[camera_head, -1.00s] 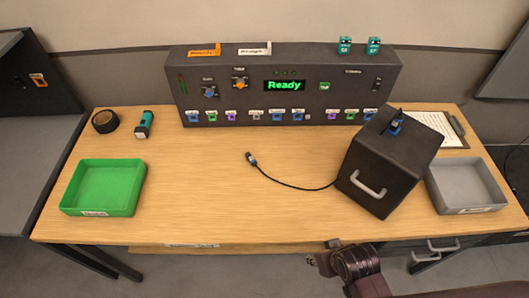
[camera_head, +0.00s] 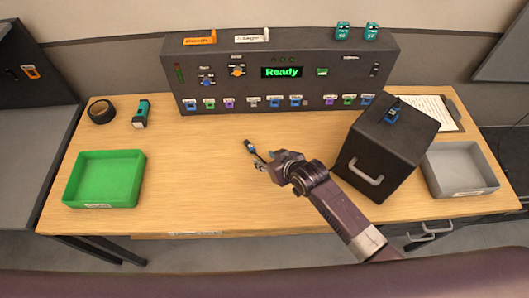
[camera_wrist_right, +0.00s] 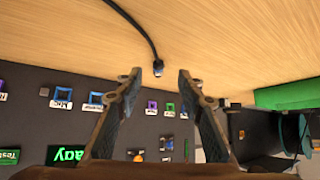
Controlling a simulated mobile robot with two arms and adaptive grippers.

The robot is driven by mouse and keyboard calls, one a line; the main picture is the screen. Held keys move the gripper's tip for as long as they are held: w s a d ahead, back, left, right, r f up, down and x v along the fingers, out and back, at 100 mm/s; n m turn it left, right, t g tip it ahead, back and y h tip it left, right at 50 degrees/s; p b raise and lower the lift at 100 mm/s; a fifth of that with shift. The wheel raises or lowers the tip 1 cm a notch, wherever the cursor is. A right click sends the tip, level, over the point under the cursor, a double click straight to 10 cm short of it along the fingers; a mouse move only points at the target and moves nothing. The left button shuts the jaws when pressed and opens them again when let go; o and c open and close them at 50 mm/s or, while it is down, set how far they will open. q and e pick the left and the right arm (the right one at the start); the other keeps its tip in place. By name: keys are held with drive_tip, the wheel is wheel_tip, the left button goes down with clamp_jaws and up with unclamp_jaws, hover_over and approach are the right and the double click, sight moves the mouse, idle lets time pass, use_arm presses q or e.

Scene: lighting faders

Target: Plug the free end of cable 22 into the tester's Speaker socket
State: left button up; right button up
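The cable's free plug (camera_head: 250,147), dark with a bluish end, lies on the table in front of the tester (camera_head: 285,70). The cable's number is not readable. It also shows in the right wrist view (camera_wrist_right: 158,68), just beyond and between the fingertips. My right gripper (camera_head: 268,161) is open and empty, close to the plug, its fingers (camera_wrist_right: 159,82) apart. My right arm hides most of the cable towards the black box (camera_head: 385,158). The tester has a row of coloured sockets (camera_head: 274,102); their labels are too small to read. My left gripper is not in view.
A green tray (camera_head: 74,190) stands at left, with a black tape roll (camera_head: 101,111) and a teal device (camera_head: 141,113) behind it. A grey tray (camera_head: 455,190) and a clipboard (camera_head: 451,111) are at right. The table's middle left is clear.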

sight(254, 150)
drive_tip(key=shift+w+a+r, duration=0.15)
drive_tip(key=shift+w, duration=0.5)
drive_tip(key=shift+w+a, duration=0.1)
drive_tip(key=shift+w, duration=0.05)
drive_tip(key=shift+w+a+f+b, duration=0.1)
drive_tip(key=shift+f+b, duration=0.15)
drive_tip(key=shift+b, duration=0.35)
drive_tip(key=b+x, duration=0.6)
drive_tip(key=shift+w+a+f+b, duration=0.1)
drive_tip(key=shift+b, duration=0.2)
drive_tip(key=shift+b+x, duration=0.65)
drive_tip(key=shift+x, duration=0.25)
drive_tip(key=shift+w, duration=0.1)
